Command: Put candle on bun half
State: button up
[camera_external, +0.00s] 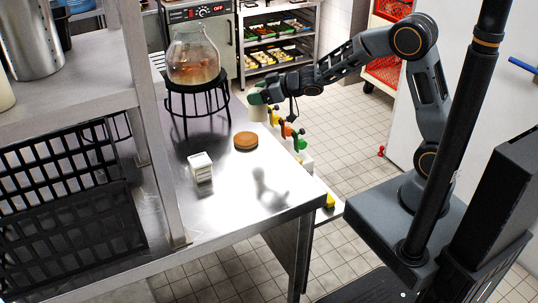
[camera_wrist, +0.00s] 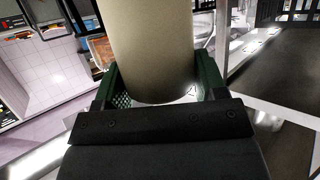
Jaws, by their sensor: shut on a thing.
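My gripper (camera_external: 259,97) is shut on the candle (camera_external: 258,113), a pale cream cylinder, and holds it above the steel table near its far right edge. In the wrist view the candle (camera_wrist: 150,50) fills the middle between the two green fingers of my gripper (camera_wrist: 155,85). The bun half (camera_external: 246,141), a round brown disc, lies flat on the table, below and a little left of the candle in the outside view. The candle is apart from it. The bun half cannot be made out in the wrist view.
A small white carton (camera_external: 200,167) stands on the table (camera_external: 225,205) left of the bun half. A glass jar (camera_external: 194,58) sits on a black stand (camera_external: 196,105) behind. A shelf post (camera_external: 150,120) and black crate (camera_external: 70,190) stand at left. The table's front right is clear.

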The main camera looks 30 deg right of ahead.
jog(key=shift+w+a+f+p, duration=0.1)
jog(key=shift+w+a+f, duration=0.3)
jog(key=shift+w+f, duration=0.8)
jog(key=shift+w+a+f+p, duration=0.1)
jog(key=shift+w+a+f, duration=0.4)
jog(key=shift+f, duration=1.35)
jog(key=shift+w+a+f+p, duration=0.1)
jog(key=shift+w+a+f, duration=0.25)
jog(key=shift+w+f, duration=0.85)
jog(key=shift+s+f, duration=0.4)
jog(key=shift+f, duration=0.2)
jog(key=o, duration=1.1)
jog(key=shift+r, duration=0.1)
jog(key=shift+c, duration=0.2)
